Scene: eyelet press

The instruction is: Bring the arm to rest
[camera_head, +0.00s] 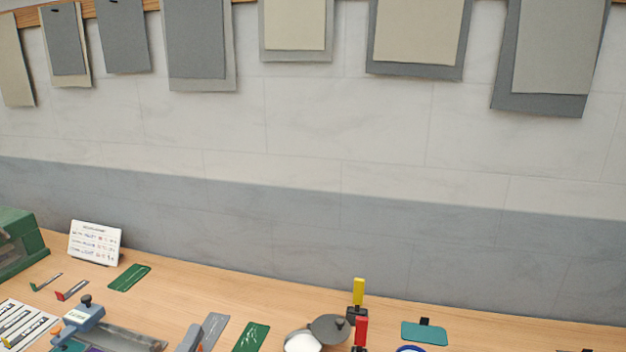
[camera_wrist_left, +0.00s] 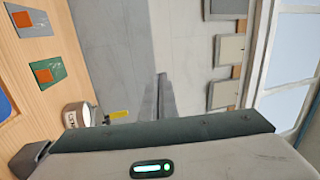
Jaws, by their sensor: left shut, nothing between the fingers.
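My left gripper (camera_wrist_left: 161,80) shows in the left wrist view as two thin grey fingers closed together. It is empty and points toward the grey and white wall, apart from any object. In the head view I cannot clearly make out its fingers. My right gripper is not in view.
A blue-grey press with a black knob (camera_head: 84,313) stands at the lower left. Nearby are a green machine (camera_head: 20,244), a white sign (camera_head: 95,243) and a green card (camera_head: 129,278). A round lidded container (camera_head: 329,328), yellow handle (camera_head: 359,290) and teal pad (camera_head: 424,333) stand rightward.

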